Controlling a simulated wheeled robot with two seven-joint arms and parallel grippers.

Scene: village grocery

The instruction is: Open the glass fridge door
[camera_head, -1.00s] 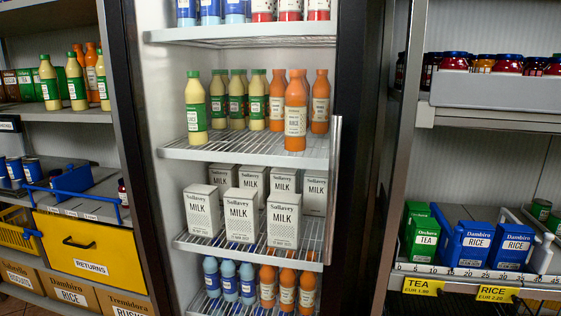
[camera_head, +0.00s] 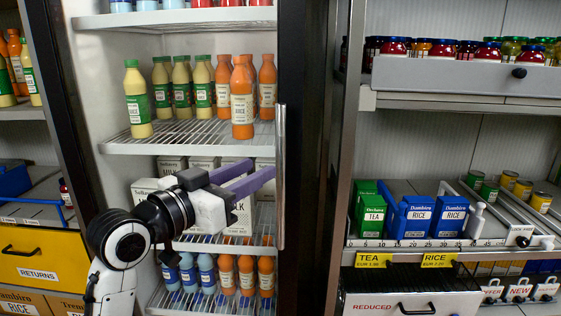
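The glass fridge door (camera_head: 205,135) looks shut, with bottles and cartons showing through its clear pane. Its tall grey vertical handle (camera_head: 281,178) is on the right side of the pane. My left gripper (camera_head: 258,170) is in front of the lower half of the door, its two purple fingers pointing right toward the handle. The fingers are apart with nothing seen between them. Their tips are just left of the handle in the picture; I cannot tell whether they touch it. My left arm hides some of the milk cartons. My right gripper is not in view.
A shelf unit (camera_head: 365,103) with jars, tea and rice boxes stands right of the fridge, above a "reduced" drawer (camera_head: 405,304). Another shelf with a yellow returns drawer (camera_head: 40,258) stands at the left. A dark frame (camera_head: 305,120) borders the fridge.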

